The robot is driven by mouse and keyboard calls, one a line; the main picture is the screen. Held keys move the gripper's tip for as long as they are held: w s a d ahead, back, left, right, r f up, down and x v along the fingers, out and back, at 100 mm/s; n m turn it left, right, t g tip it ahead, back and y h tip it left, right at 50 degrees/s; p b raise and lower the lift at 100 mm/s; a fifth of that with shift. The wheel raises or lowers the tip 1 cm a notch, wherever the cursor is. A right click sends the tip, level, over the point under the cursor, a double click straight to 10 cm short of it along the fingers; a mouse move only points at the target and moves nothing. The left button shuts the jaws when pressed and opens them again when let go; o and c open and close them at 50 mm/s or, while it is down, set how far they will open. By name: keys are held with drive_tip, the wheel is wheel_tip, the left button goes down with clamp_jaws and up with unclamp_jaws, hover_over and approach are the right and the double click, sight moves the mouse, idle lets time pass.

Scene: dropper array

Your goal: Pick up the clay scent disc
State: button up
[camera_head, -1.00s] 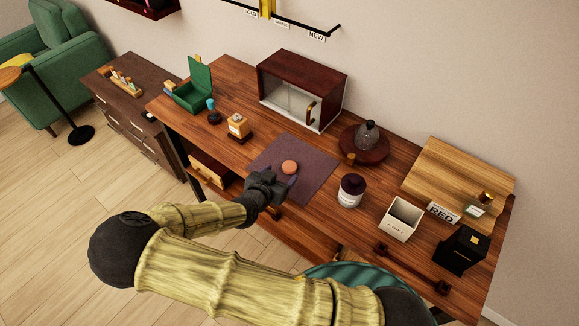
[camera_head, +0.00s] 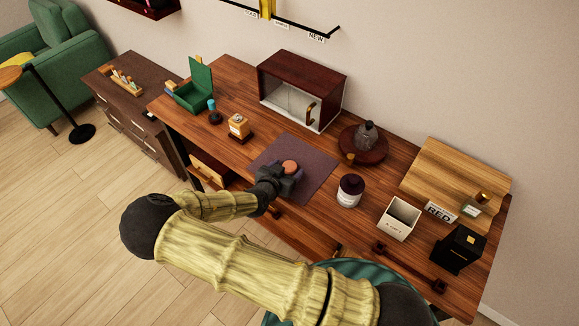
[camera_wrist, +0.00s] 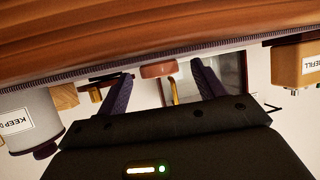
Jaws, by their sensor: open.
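The clay scent disc (camera_head: 289,167) is a small round orange-brown piece on the purple mat (camera_head: 318,172) on the wooden desk. My gripper (camera_head: 288,174) is low over the mat at the near side of the disc. In the wrist view the disc (camera_wrist: 158,70) shows between and beyond the two dark fingertips of my gripper (camera_wrist: 160,82), with space on both sides. The gripper is open and empty. In the head view the fingers partly hide the disc's near edge.
A dark-lidded white jar (camera_head: 349,191) stands right of the mat. A small wooden-topped bottle (camera_head: 239,127) stands left. A glass-fronted cabinet (camera_head: 301,90) and a round dark tray (camera_head: 362,150) with a bottle are behind. A white box (camera_head: 398,219) stands farther right.

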drive_tip(key=c, duration=1.1)
drive_tip(key=shift+o, duration=0.2)
wheel_tip(320, 180, up, 10)
drive_tip(key=b, duration=0.1)
